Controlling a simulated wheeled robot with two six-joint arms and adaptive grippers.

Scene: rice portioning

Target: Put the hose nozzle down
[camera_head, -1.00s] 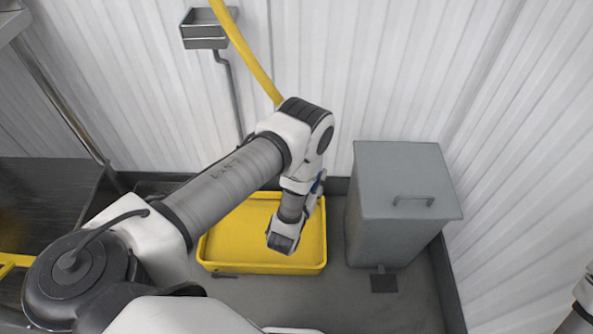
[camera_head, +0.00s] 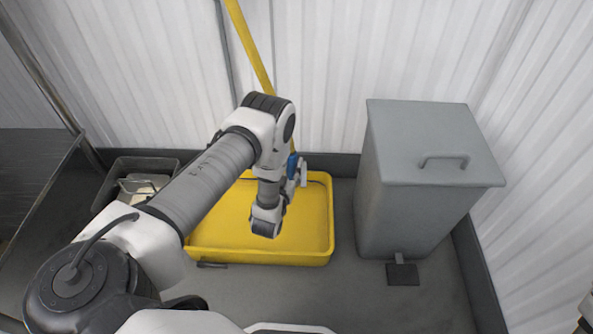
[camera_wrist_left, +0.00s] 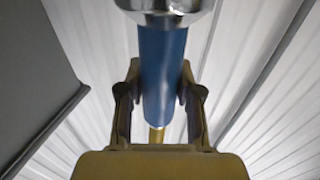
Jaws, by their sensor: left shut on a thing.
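The blue hose nozzle (camera_wrist_left: 163,75) with its chrome head fills the middle of the left wrist view. My left gripper (camera_wrist_left: 160,100) is shut around its blue body, one finger on each side. In the head view a bit of the blue nozzle (camera_head: 292,166) shows beside my left wrist, over the back part of the yellow tray (camera_head: 258,258). The yellow hose (camera_head: 250,45) comes down from the top and passes behind my left arm. My left arm hides most of the nozzle and gripper there. Only a sliver of my right arm shows at the right edge.
A grey lidded bin (camera_head: 432,150) with a pedal stands right of the tray. An open grey container (camera_head: 120,172) stands left, partly behind my arm. Corrugated white walls (camera_head: 330,60) close the back and right. The floor (camera_head: 345,285) in front of the tray is clear.

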